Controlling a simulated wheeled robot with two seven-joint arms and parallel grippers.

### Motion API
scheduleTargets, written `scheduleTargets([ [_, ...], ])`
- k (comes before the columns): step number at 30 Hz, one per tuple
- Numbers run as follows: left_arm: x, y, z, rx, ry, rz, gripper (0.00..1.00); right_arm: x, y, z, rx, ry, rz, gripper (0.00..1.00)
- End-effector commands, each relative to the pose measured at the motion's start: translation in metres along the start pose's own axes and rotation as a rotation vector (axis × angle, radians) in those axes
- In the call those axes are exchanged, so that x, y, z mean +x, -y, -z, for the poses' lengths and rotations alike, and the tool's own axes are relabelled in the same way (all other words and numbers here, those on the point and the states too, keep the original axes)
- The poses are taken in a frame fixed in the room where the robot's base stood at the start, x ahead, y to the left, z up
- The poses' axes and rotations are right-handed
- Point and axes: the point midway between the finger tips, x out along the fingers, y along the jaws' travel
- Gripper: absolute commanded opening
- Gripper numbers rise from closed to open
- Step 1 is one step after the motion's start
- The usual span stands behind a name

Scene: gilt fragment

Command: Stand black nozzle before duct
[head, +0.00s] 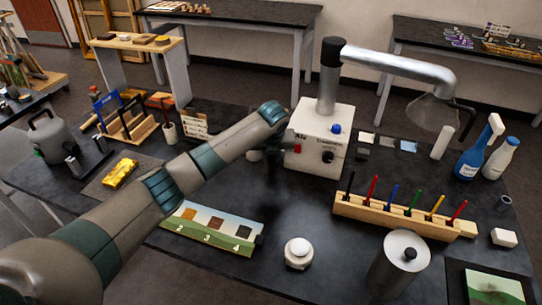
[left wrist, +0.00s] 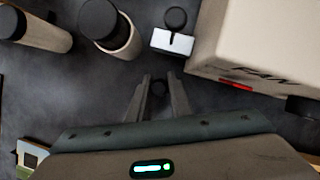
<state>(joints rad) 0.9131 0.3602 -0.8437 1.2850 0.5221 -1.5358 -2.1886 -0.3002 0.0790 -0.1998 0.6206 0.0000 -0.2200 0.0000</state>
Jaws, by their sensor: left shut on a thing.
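My left gripper (head: 281,146) reaches down beside the left face of the white fan box (head: 318,138), partly hidden by my wrist. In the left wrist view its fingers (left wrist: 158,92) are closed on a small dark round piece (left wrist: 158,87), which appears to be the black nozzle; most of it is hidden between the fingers. The fan box (left wrist: 255,45) is right of the fingers there, apart from them. The silver duct (head: 400,65) rises from the box through a black collar and bends right to a clear hood (head: 432,112). My right gripper is not in view.
A rack of coloured pens (head: 395,215) stands right of centre, with a metal canister (head: 400,262) in front. A white round jar (head: 298,252) and a sample board (head: 212,228) are at the front. Spray bottles (head: 475,150) stand right. Bare tabletop lies under the hood.

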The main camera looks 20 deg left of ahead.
Motion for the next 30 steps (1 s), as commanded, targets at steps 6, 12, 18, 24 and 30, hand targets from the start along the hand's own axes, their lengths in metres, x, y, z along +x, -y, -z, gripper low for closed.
scheduleTargets([
  [6,0.002,0.000,0.001,0.000,0.000,0.000,0.00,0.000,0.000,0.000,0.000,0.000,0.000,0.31],
  [12,0.003,0.000,0.001,0.000,0.000,0.000,0.37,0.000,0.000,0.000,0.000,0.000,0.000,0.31],
  [18,0.002,0.000,0.001,0.000,0.000,0.000,0.37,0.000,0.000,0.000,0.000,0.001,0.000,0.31],
  [24,-0.005,0.000,-0.001,0.000,0.001,0.000,0.37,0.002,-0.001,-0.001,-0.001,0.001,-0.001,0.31],
  [30,-0.027,-0.001,-0.001,0.000,0.003,0.000,0.37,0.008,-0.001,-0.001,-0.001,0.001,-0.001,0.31],
])
